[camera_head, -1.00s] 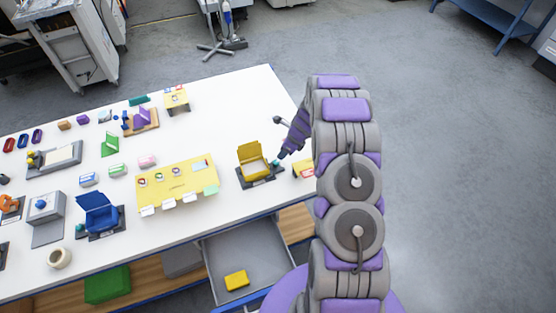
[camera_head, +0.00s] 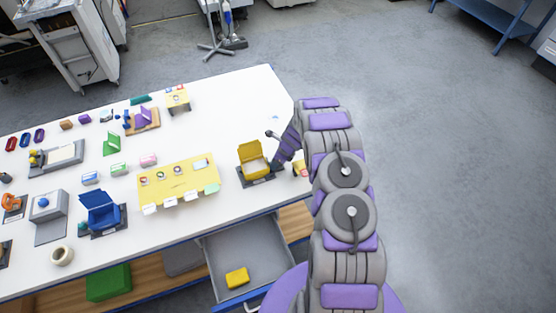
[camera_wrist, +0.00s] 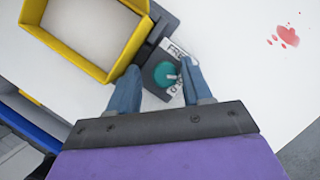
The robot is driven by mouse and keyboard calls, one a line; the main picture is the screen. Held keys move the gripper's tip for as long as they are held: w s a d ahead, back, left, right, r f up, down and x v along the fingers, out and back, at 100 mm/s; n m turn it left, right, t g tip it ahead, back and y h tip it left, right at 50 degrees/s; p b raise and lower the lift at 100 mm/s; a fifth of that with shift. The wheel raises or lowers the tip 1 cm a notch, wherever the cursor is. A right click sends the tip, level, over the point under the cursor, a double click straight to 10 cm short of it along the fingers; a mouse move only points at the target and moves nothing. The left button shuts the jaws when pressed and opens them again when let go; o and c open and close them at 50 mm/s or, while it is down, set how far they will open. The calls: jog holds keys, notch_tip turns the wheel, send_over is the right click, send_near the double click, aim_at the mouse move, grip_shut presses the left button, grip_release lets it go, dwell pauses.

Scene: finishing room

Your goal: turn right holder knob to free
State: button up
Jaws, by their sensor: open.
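The right holder is a yellow open bin (camera_head: 254,160) on a dark grey base (camera_head: 262,179); the bin fills the upper left of the wrist view (camera_wrist: 120,65). Its teal round knob (camera_wrist: 163,73) sits on a dark block beside the bin, with a small pale pointer toward the lower right. A white label reading FREE (camera_wrist: 178,50) is above the knob; another label (camera_wrist: 175,89) below it is partly covered. My gripper (camera_wrist: 160,70) is open, with a blue-grey finger on each side of the knob. Contact cannot be told. In the head view my gripper hides the knob.
A blue bin holder (camera_head: 98,210) stands on the left of the white table (camera_head: 140,240). A yellow board with cards (camera_head: 178,182) lies between. Below is an open grey drawer (camera_head: 232,250) holding a yellow block (camera_head: 237,278). A small yellow item (camera_head: 300,169) is right of my gripper.

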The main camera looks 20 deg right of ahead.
jog(key=shift+a, duration=0.25)
jog(key=shift+w+d+f, duration=0.1)
jog(key=shift+w+d, duration=0.05)
jog(key=shift+d, duration=0.25)
jog(key=c, duration=0.3)
grip_shut()
jog(key=shift+w+n, duration=0.1)
jog(key=shift+n, duration=0.2)
jog(key=n+b, duration=0.1)
jog(key=n, duration=0.1)
jog(key=n+g+y+b, duration=0.1)
jog(key=n, duration=0.1)
jog(key=shift+w+d+g+b, duration=0.1)
jog(key=shift+d+g+b, duration=0.1)
jog(key=shift+g+b, duration=0.1)
jog(key=n+g+b, duration=0.1)
jog(key=n+b, duration=0.1)
jog(key=n, duration=0.2)
jog(key=shift+w, duration=0.15)
jog(key=n+g+b, duration=0.2)
jog(key=n, duration=0.2)
jog(key=shift+b, duration=0.4)
jog(key=shift+w+n, duration=0.15)
jog(key=shift+n, duration=0.55)
jog(key=shift+n+g+h+b, duration=0.4)
jog(key=shift+n+g+b, duration=0.65)
jog(key=shift+n, duration=0.85)
